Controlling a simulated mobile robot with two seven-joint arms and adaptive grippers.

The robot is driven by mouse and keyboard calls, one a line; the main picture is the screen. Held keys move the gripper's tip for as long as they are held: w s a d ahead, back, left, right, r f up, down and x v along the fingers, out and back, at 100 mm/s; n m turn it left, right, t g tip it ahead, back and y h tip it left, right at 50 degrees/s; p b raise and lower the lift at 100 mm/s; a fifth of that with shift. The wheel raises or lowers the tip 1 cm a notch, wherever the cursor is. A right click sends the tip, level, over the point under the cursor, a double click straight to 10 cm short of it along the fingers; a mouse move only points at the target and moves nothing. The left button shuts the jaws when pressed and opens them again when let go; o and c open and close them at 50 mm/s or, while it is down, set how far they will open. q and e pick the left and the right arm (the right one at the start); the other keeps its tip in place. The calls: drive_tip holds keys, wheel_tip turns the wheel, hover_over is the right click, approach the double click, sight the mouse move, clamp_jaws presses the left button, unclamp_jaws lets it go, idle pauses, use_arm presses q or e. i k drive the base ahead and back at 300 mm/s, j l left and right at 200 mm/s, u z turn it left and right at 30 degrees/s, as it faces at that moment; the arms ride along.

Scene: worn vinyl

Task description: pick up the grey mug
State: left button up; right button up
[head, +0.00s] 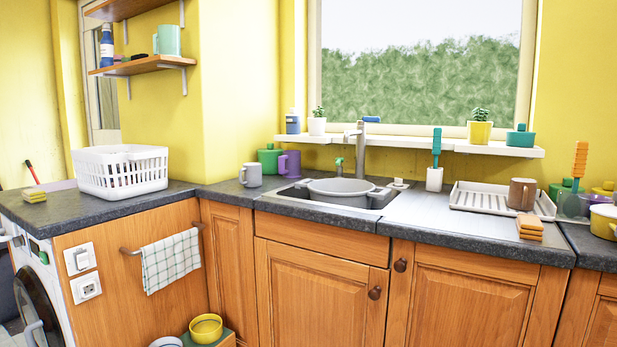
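The grey mug (251,175) stands upright on the dark countertop (225,190), left of the sink. Its handle points to the left. A purple mug (289,163) stands just behind it to the right, and a green lidded pot (269,159) stands behind it. Neither of my grippers shows in the head view.
A white basket (121,171) sits on the left counter. The sink (330,193) holds a grey basin (341,188), with a tap (361,150) behind. A drying rack (480,199) with a brown mug (522,194) is at right. The counter left of the grey mug is clear.

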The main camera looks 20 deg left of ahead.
sight(252, 172)
drive_tip(key=j+z, duration=0.35)
drive_tip(key=j, duration=0.15)
drive_tip(key=j+z, duration=0.3)
drive_tip(key=j, duration=0.25)
drive_tip(key=j+z, duration=0.1)
drive_tip(key=j, duration=0.45)
drive_tip(key=k+j+z, duration=0.15)
drive_tip(key=j, duration=0.4)
